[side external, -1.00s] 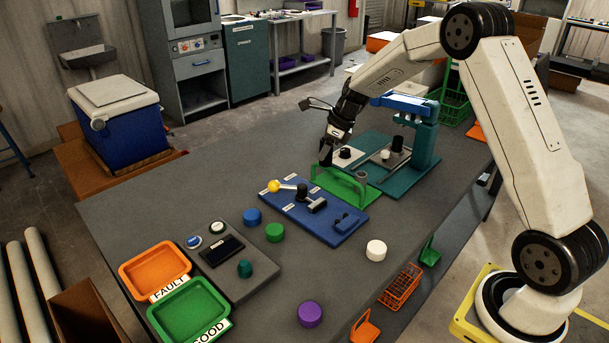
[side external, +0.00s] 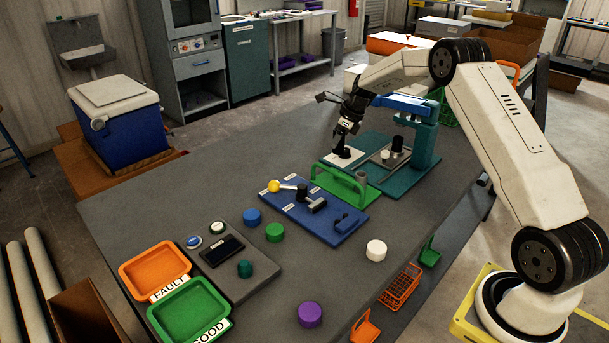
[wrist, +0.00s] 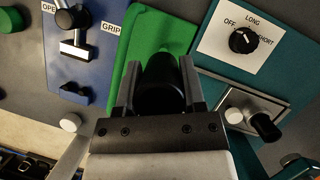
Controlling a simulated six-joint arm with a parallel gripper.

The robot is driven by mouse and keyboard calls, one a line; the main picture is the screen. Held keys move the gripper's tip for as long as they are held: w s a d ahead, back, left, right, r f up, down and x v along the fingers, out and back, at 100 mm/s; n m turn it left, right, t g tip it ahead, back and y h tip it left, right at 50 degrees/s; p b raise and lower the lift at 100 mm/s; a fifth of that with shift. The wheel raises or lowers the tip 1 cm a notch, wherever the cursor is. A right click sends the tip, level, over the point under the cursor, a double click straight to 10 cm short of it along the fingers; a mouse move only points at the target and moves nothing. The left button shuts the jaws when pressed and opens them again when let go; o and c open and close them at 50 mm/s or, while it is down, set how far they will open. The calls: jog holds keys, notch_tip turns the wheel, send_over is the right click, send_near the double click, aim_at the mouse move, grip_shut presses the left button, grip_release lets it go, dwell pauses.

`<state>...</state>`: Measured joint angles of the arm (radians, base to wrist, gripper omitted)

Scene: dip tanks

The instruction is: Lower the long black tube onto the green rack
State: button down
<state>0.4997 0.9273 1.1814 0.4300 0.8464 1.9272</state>
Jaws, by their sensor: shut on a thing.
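The long black tube (wrist: 160,88) is held between the two fingers of my gripper (wrist: 160,80). In the wrist view I look nearly along it, so its far end and length are hard to judge. In the side view my gripper (side external: 344,138) is shut with the dark tube pointing down from it. The tube overlaps the white dial label in that picture. The green rack (side external: 345,178) has an arched green bar and sits behind the blue plate. In the wrist view the rack's green surface (wrist: 168,35) lies beyond the tube. I cannot see contact between them.
A white OFF/LONG/SHORT dial panel (wrist: 243,40) lies right of the rack in the wrist view. A teal press-like stand (side external: 424,142) rises to the right. The blue plate (side external: 338,228) carries a yellow-ended lever (side external: 275,186).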

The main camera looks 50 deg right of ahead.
aim_at(336, 152)
jog(key=shift+f, duration=0.1)
jog(key=shift+f, duration=2.25)
jog(key=shift+f, duration=2.15)
dwell(1.8)
dwell(0.4)
grip_release()
dwell(0.3)
